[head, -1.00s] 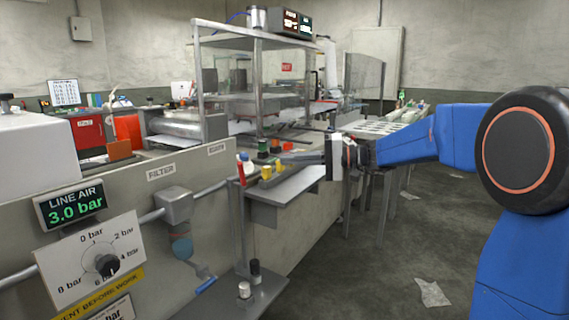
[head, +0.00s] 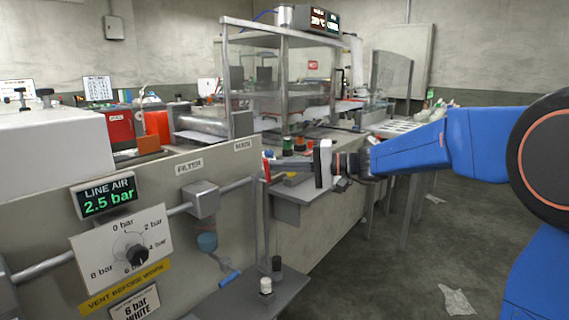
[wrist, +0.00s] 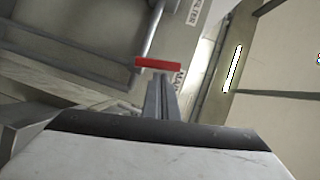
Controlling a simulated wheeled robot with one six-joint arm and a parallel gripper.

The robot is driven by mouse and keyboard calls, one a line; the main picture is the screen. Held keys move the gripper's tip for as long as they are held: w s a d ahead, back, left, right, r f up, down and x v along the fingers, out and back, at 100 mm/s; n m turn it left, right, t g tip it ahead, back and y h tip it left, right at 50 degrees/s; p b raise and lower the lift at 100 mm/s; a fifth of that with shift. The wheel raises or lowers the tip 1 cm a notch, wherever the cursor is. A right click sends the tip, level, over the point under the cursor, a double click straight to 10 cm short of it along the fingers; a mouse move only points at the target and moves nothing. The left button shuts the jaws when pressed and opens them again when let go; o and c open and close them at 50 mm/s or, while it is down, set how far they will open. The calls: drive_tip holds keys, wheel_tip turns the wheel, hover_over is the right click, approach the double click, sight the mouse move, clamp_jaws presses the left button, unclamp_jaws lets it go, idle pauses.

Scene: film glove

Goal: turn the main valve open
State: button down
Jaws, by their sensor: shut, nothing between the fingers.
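The main valve's red handle (head: 266,170) stands at the end of the pipe on the grey panel, below the "MAIN" label (head: 243,146). It looks upright in the head view, partly hidden by my fingers. In the wrist view the red handle (wrist: 158,64) lies across the picture just beyond my fingertips. My gripper (head: 273,164) is shut and empty, reaching left to the handle; it also shows in the wrist view (wrist: 160,78). Whether the fingertips touch the handle I cannot tell. The line air display (head: 104,196) reads 2.5 bar.
A filter box (head: 201,199) sits on the pipe left of the valve, with a pressure dial (head: 133,250) further left. A grey shelf (head: 289,212) lies below my gripper, and a lower shelf (head: 245,296) holds small knobs. Open floor lies to the right.

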sight(268, 180)
drive_tip(key=shift+s+a+r+n+h, duration=0.2)
drive_tip(key=shift+s+n+h, duration=0.1)
drive_tip(key=shift+n, duration=0.2)
idle(0.4)
drive_tip(key=s+a+f+n+t+h, duration=0.2)
drive_tip(key=s+a+n+t+h, duration=0.1)
drive_tip(key=n, duration=0.6)
drive_tip(key=shift+s+a+t+h, duration=0.3)
drive_tip(key=shift+s+a+h, duration=0.15)
drive_tip(key=shift+s+h, duration=0.65)
drive_tip(key=shift+f, duration=0.15)
drive_tip(key=shift+w, duration=0.15)
drive_tip(key=shift+w+d+f, duration=0.4)
